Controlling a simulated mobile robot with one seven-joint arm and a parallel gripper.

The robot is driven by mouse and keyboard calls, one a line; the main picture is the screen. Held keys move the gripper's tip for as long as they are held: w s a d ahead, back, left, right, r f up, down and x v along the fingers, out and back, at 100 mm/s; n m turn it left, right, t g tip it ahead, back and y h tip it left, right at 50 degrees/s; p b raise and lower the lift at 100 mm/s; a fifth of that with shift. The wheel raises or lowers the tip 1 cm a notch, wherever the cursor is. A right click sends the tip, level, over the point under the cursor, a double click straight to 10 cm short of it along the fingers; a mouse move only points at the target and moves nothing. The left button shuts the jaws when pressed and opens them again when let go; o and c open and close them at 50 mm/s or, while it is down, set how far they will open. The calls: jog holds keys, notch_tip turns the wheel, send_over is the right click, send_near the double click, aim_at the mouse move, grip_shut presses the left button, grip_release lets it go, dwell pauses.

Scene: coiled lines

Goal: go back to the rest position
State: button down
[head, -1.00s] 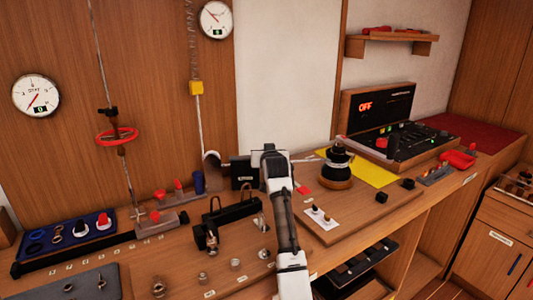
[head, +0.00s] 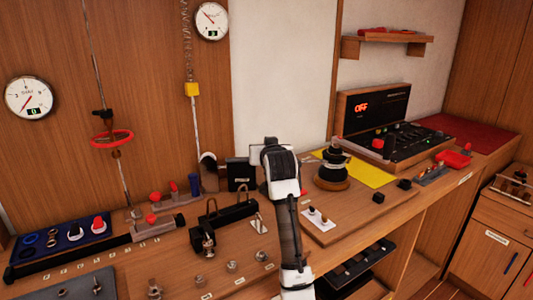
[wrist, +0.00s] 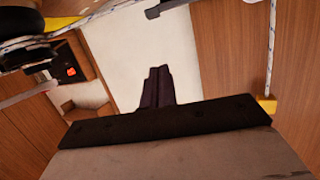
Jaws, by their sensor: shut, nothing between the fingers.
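My gripper shows in the wrist view (wrist: 158,87), its two dark fingers together with nothing between them. They point toward a pale wall panel and touch nothing that I can see. In the head view my white and black arm rises over the front of the bench, and its own wrist hides the fingers. The winch (head: 333,168), a black drum on a wooden base, stands just right of my arm.
The wooden bench (head: 390,205) holds a black bracket (head: 228,213), a blue tray (head: 62,243) and a control panel with an OFF display (head: 361,107). A line with a yellow block (head: 192,89) hangs left of my arm. A shelf (head: 390,40) is at upper right.

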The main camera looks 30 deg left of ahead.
jog(key=shift+s+d+r, duration=0.1)
jog(key=shift+s+d, duration=0.05)
jog(key=shift+s, duration=0.05)
dwell(0.4)
